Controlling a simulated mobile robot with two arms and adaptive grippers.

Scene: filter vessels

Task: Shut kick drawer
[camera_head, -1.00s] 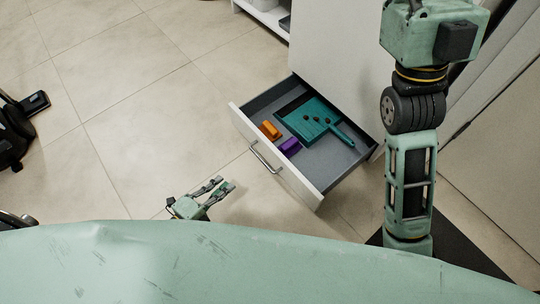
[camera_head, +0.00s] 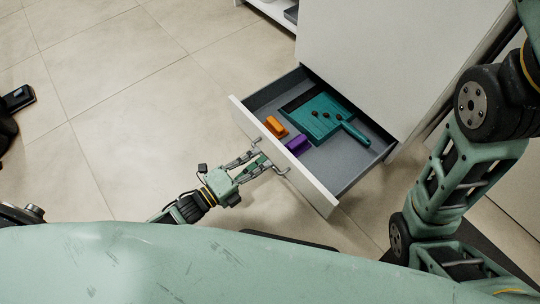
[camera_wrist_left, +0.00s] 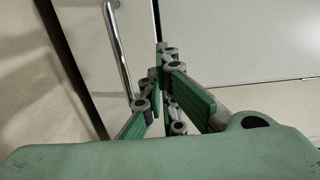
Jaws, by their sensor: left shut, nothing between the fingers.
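The kick drawer (camera_head: 366,168) is pulled out low from a white cabinet (camera_head: 385,55). Its white front (camera_head: 318,190) faces my left gripper (camera_head: 266,161). The bar handle (camera_head: 284,171) is partly hidden by the gripper's fingers in the head view. The left gripper is shut and empty, its fingertips at or very near the drawer front beside the handle; contact is unclear. In the left wrist view, the shut fingers (camera_wrist_left: 160,58) point at a white panel, with the metal handle (camera_wrist_left: 118,45) to their left. My right gripper is out of view; only the right arm shows.
Inside the drawer lie an orange block (camera_head: 276,126), a purple block (camera_head: 297,145) and a teal item (camera_head: 317,117) with a handle. Open tiled floor (camera_head: 130,100) lies left of the drawer. A dark object (camera_head: 18,98) stands at the far left.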

